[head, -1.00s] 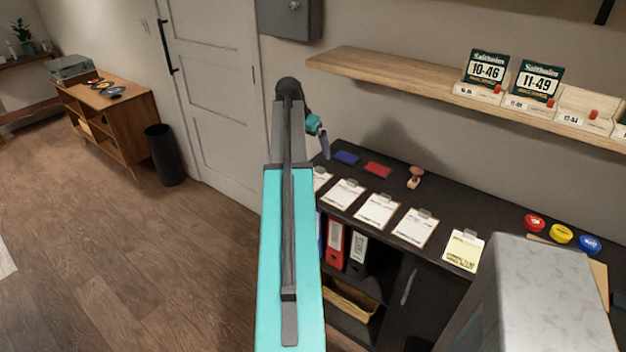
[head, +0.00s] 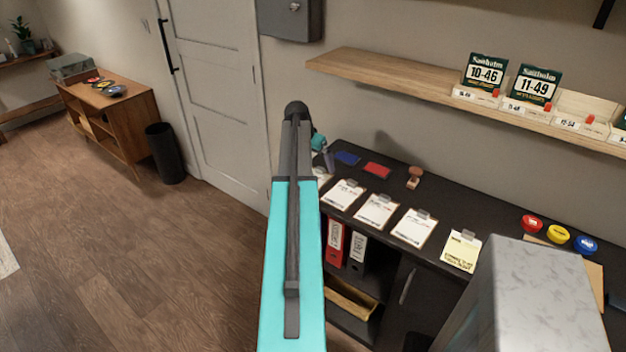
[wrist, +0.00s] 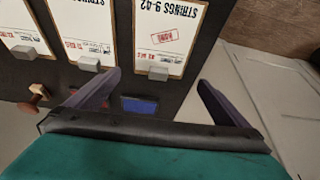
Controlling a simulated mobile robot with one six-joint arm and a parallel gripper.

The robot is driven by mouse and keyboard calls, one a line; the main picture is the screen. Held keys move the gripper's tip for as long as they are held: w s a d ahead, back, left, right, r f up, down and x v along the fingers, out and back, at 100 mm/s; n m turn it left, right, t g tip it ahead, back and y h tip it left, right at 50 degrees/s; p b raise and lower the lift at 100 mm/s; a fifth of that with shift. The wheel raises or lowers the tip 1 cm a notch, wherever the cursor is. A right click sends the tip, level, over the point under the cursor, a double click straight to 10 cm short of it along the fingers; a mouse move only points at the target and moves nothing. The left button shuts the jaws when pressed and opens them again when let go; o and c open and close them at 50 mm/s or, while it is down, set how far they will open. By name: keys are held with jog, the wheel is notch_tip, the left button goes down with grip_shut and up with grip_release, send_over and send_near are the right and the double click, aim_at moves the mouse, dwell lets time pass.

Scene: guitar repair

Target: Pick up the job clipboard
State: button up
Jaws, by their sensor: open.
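Several white clipboards with metal clips lie in a row on the dark cabinet top, such as one in the head view (head: 377,211). The leftmost is mostly hidden behind my arm. In the wrist view, upside down, a clipboard (wrist: 158,28) reads "STRINGS 9-42" and bears a red stamp mark; its clip points toward my gripper. Two more clipboards (wrist: 84,28) (wrist: 20,26) lie left of it. I cannot tell which is the job clipboard. My gripper (wrist: 160,92) is open and empty, its fingers apart near that stamped clipboard's clip end, touching nothing that I can see.
Blue (head: 347,158) and red (head: 376,170) pads and a wooden stamp (head: 414,177) lie behind the clipboards. A yellow note sheet (head: 462,251) lies at the row's right. A wooden shelf (head: 400,80) overhangs the back. The door (head: 215,100) is left, with open floor before it.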

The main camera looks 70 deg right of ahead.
aim_at(319, 170)
jog(key=shift+f, duration=0.1)
jog(key=shift+p+x, duration=0.75)
jog(key=shift+x, duration=0.15)
jog(key=shift+p+x, duration=0.5)
jog(key=shift+x, duration=1.1)
jog(key=shift+s, duration=0.15)
jog(key=c, duration=1.1)
jog(key=shift+r, duration=0.25)
jog(key=shift+r+b, duration=0.95)
jog(key=shift+r, duration=0.5)
jog(key=s+a+b, duration=0.1)
jog(key=s+a, duration=0.1)
jog(key=a, duration=0.2)
jog(key=s+a+r+b, duration=0.1)
jog(key=s+a+b, duration=0.1)
jog(key=a, duration=0.3)
jog(key=s+a+b, duration=0.1)
jog(key=s+a, duration=0.2)
jog(key=a, duration=0.2)
jog(key=shift+s+r, duration=0.25)
jog(key=shift+r, duration=0.1)
